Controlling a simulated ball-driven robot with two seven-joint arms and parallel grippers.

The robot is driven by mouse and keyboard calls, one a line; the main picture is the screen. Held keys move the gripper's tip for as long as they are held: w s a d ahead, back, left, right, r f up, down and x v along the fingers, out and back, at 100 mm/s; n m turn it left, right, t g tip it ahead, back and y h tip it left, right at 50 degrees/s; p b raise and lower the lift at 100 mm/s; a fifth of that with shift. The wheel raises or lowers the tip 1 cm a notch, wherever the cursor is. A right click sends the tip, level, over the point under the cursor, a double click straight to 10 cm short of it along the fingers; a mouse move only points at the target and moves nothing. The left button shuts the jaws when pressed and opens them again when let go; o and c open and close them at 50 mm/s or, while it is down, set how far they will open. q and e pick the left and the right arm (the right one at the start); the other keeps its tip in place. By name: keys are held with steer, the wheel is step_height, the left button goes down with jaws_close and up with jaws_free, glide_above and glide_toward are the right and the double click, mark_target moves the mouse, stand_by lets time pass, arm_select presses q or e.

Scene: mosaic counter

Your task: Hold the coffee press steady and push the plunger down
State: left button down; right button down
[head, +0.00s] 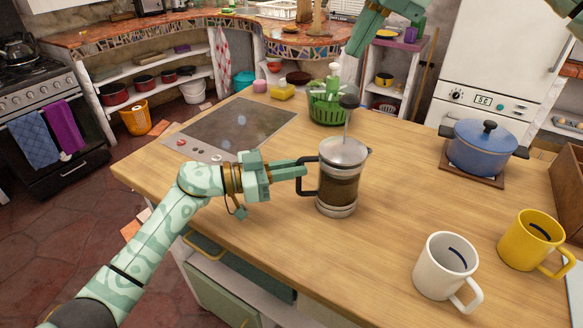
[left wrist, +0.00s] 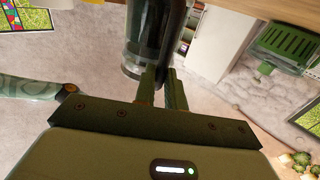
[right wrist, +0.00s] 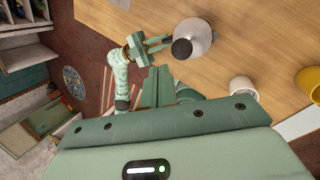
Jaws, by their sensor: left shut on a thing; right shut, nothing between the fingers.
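The coffee press (head: 339,185) stands upright on the wooden counter, with dark liquid in its glass and a silver lid. Its plunger rod is raised, topped by a dark knob (head: 349,101). My left gripper (head: 303,170) is shut on the press's dark handle, from the left. The left wrist view shows its fingers (left wrist: 164,78) at the handle and glass (left wrist: 138,42). My right gripper (head: 356,50) is shut and empty, above the knob in the head view and apart from it. In the right wrist view, its fingers (right wrist: 158,85) are below the knob (right wrist: 181,49) and lid (right wrist: 200,32).
A white mug (head: 444,266) and a yellow mug (head: 531,240) stand at the front right. A blue pot (head: 480,152) sits on a board at the right. A green basket (head: 327,108) is behind the press. A cooktop (head: 235,127) lies to the left.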

mark_target(349, 96)
steer(key=shift+w+d+f+m+t, duration=0.15)
steer(key=shift+f+m, duration=0.8)
steer(key=shift+m, duration=3.25)
steer(key=shift+w+a+f+m+t, duration=0.1)
steer(key=shift+f+m, duration=0.8)
steer(key=shift+m, duration=3.3)
steer(key=shift+w+d+f+m+t, duration=0.15)
steer(key=shift+f+m, duration=0.8)
steer(key=shift+m, duration=3.25)
steer(key=shift+f, duration=0.25)
steer(key=shift+f, duration=4.1)
steer(key=shift+r, duration=0.1)
steer(key=shift+r, duration=2.95)
